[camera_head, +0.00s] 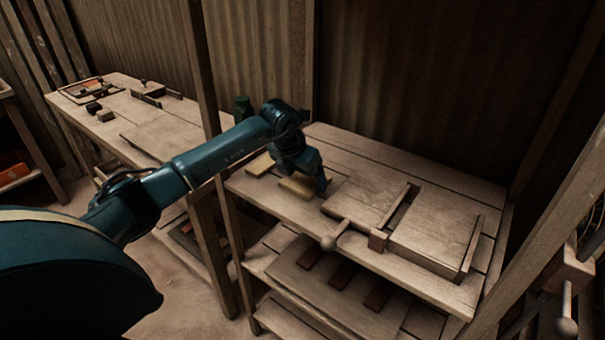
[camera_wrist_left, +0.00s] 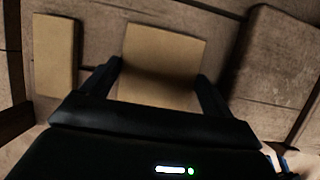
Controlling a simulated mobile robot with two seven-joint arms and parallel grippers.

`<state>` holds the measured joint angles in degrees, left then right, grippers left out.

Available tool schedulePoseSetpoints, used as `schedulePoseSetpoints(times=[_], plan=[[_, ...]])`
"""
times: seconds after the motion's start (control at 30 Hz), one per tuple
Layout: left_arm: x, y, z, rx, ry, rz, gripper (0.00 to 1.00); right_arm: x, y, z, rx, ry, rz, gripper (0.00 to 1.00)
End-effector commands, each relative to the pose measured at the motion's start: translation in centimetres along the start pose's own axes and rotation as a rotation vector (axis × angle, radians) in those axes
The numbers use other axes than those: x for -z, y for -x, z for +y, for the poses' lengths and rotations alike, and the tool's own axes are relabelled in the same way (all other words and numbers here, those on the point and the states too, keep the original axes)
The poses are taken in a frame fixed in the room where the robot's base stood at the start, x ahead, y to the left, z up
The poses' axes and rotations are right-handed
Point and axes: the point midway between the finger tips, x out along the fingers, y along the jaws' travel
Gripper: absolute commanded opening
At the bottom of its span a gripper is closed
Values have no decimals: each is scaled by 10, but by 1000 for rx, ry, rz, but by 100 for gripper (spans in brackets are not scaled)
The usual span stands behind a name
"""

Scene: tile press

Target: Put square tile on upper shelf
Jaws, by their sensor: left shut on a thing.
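The square tile (camera_head: 298,187) is pale tan and lies flat on the wooden worktop (camera_head: 345,147). In the left wrist view the tile (camera_wrist_left: 160,62) sits between the two black fingers of my left gripper (camera_wrist_left: 158,88). My left gripper (camera_head: 318,184) points down in the head view and is shut on the tile. A second, narrower tan tile (camera_head: 260,164) lies to its left, also at the left in the wrist view (camera_wrist_left: 54,55). Under the worktop is a shelf with a board (camera_head: 290,262) bearing dark red bars. Which surface is the upper shelf is unclear.
A wooden press with a ball-ended handle (camera_head: 330,242) and hinged boards (camera_head: 432,232) fills the worktop's right half. A wooden post (camera_head: 205,80) stands at the left. Another bench (camera_head: 150,125) with small tools is beyond.

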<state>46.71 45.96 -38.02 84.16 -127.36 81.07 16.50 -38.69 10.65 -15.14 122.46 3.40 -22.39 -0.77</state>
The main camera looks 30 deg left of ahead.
Motion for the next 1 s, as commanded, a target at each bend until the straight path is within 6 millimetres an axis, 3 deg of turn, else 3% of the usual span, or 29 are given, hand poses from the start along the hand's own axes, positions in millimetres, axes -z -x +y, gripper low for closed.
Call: schedulePoseSetpoints(times=[0.17, 0.2, 0.33, 0.67, 1.0], plan=[[0, -2, 0, 0, 0, -2, 52, -2, -1, 0, 1, -1, 0, 36], [1, -1, 0, 0, 0, 0, 89, -1, -1, 0, 1, -2, 1, 36], [1, -1, 0, 0, 0, 1, 100, -1, -1, 0, 1, -2, 1, 36], [-1, 6, 1, -1, 0, 0, 100, 1, -1, -1, -1, -10, 4, 36], [-1, 73, 1, -2, -1, -4, 100, 0, -3, -1, -1, -16, 6, 36]])
